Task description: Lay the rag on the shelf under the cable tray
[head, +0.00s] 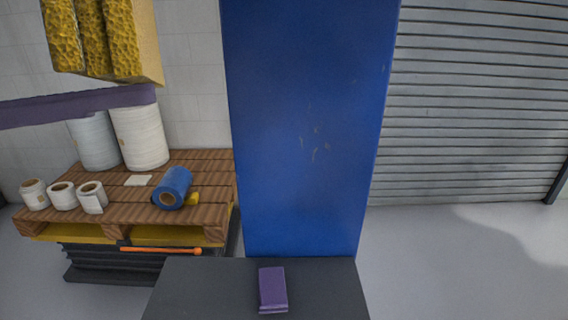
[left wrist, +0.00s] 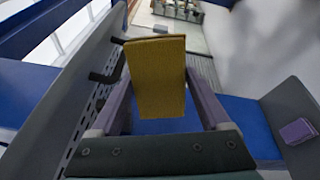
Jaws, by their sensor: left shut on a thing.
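A yellow rag (head: 92,38), folded into thick layers with a rough surface, shows at the upper left of the head view, cut off by the top edge. My left gripper (head: 148,95) comes in from the left with a purple finger just below the rag. In the left wrist view my left gripper (left wrist: 157,70) is shut on the rag (left wrist: 157,90), which stands out flat between its fingers. A grey perforated metal strip with black hooks (left wrist: 85,135), perhaps the cable tray, runs beside the left finger. I cannot make out the shelf for certain. My right gripper is not in view.
A blue upright panel (head: 305,120) fills the middle. A dark surface (head: 205,290) with a purple block (head: 272,288) lies below it. A wooden pallet (head: 130,210) with white rolls and a blue roll (head: 173,187) stands left. The floor (head: 450,260) at right is clear.

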